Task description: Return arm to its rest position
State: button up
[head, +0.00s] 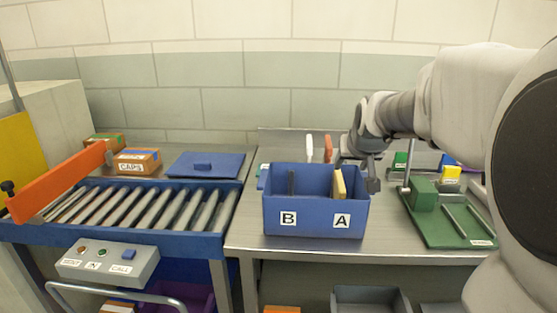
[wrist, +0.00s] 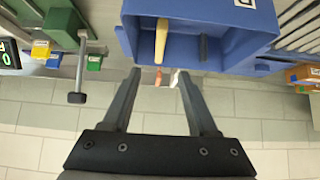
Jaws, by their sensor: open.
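My gripper (head: 373,183) hangs at the end of my arm, just behind the right rear of the blue bin in the head view. In the wrist view my gripper (wrist: 158,76) is open, with nothing between its two fingers. The blue bin (head: 315,218) stands on the metal table, with labels B and A on its front. A yellowish piece (head: 339,185) stands upright on the A side. A dark upright piece (head: 291,182) shows on the B side. The bin's wall (wrist: 260,50) and the yellowish piece (wrist: 161,40) also show in the wrist view.
A green fixture (head: 450,222) with a lever stands right of the bin. A roller conveyor (head: 140,205) with an orange bar (head: 60,182) is at left, with a CAPS box (head: 137,161) behind. White and orange handles (head: 318,149) rise behind the bin, near my gripper.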

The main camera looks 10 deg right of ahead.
jog(key=s+a+r+n+g+y+p, duration=0.1)
jog(key=s+a+p, duration=0.3)
jog(key=s, duration=0.9)
jog(key=s+a+r+n+g+y+p, duration=0.1)
jog(key=s+a+p, duration=0.4)
jog(key=s+a, duration=0.5)
jog(key=s+r+n+g, duration=0.1)
jog(key=s+r, duration=0.1)
jog(key=s, duration=0.1)
jog(key=shift+s+a, duration=0.15)
jog(key=shift+s, duration=0.15)
